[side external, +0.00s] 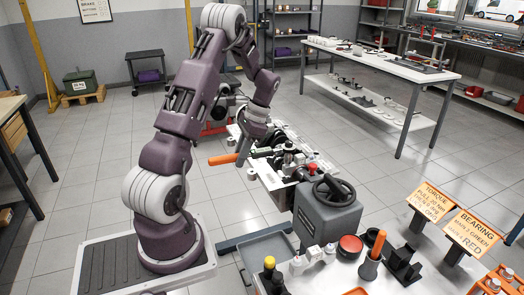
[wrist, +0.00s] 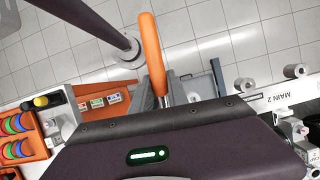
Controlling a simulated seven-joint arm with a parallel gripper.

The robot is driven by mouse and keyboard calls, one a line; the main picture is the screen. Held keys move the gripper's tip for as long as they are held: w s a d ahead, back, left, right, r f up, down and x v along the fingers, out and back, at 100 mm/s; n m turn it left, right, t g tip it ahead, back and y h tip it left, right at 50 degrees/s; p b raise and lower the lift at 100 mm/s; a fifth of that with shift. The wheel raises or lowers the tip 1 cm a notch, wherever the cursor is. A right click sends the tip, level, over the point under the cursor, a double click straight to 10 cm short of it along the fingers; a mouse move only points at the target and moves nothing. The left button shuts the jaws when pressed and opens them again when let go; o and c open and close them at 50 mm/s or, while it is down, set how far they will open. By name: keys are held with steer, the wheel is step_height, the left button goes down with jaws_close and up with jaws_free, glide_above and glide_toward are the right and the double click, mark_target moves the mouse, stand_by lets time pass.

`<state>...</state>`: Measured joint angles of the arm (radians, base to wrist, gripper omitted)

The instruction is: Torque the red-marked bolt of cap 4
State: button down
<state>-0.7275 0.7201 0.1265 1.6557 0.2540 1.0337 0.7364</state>
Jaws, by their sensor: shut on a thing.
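In the side view my gripper (side external: 243,154) is shut on an orange-handled tool (side external: 222,159), seemingly the torque wrench, at the left end of the engine assembly (side external: 284,160). The handle sticks out to the left, roughly level. In the wrist view the orange handle (wrist: 152,50) points up the picture, its metal shaft running under my dark gripper body. Cap 4 cannot be made out.
A grey housing with a black handwheel (side external: 334,190) stands right in front of the engine. A white bench in front carries an orange-handled tool in a holder (side external: 378,245) and a red round container (side external: 349,246). Two orange signs (side external: 431,201) stand right. A "MAIN 2" label (wrist: 283,98) shows in the wrist view.

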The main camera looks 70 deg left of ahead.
steer(key=shift+r, duration=0.6)
stand_by(0.8)
